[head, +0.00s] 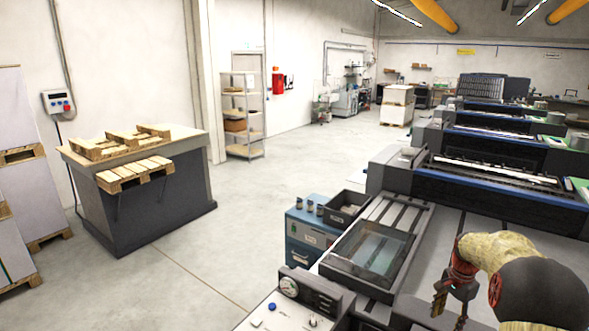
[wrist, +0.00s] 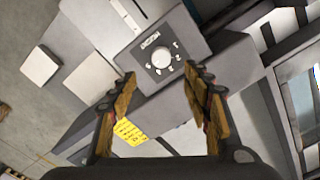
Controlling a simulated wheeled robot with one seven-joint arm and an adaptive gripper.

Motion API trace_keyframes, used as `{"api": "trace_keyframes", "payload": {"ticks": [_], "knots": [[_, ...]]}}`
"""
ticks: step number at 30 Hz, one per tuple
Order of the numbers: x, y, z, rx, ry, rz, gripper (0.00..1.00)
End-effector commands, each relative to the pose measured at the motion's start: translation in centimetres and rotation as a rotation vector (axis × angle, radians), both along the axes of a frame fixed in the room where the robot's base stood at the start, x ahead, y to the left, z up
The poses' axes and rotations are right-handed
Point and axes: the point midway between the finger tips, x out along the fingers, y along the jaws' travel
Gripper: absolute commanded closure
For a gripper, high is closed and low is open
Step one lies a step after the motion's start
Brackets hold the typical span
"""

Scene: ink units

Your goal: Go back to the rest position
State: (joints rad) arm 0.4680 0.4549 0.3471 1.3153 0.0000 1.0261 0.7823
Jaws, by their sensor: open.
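My gripper (head: 450,305) hangs at the lower right of the head view, above the near end of the printing machine. In the wrist view my gripper (wrist: 160,77) has its two yellowish fingers spread apart, with nothing held between them. A round white dial (wrist: 161,57) with marks around it sits on a grey panel beyond the fingertips, apart from them. A yellow label with dark print (wrist: 130,132) shows beside the left finger.
A control box with a gauge (head: 289,287) stands at the front, near a glass-topped tray (head: 370,250) and a blue drawer cabinet (head: 303,238). A grey bench (head: 150,220) bears wooden pallets (head: 135,173) at left. The floor between is clear.

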Motion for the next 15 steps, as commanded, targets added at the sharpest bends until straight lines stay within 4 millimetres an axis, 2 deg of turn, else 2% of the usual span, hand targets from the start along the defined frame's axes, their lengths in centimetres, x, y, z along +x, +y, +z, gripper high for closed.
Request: {"api": "trace_keyframes", "payload": {"ticks": [2,5,11,15], "knots": [[-2.0,1.0,-1.8,0.021,0.038,0.083,0.51],[-4.0,2.1,-1.8,0.032,0.05,0.183,0.51],[-7.7,5.5,0.5,0.034,0.045,0.376,0.51],[-10.4,8.7,2.9,0.02,0.024,0.518,0.51]]}}
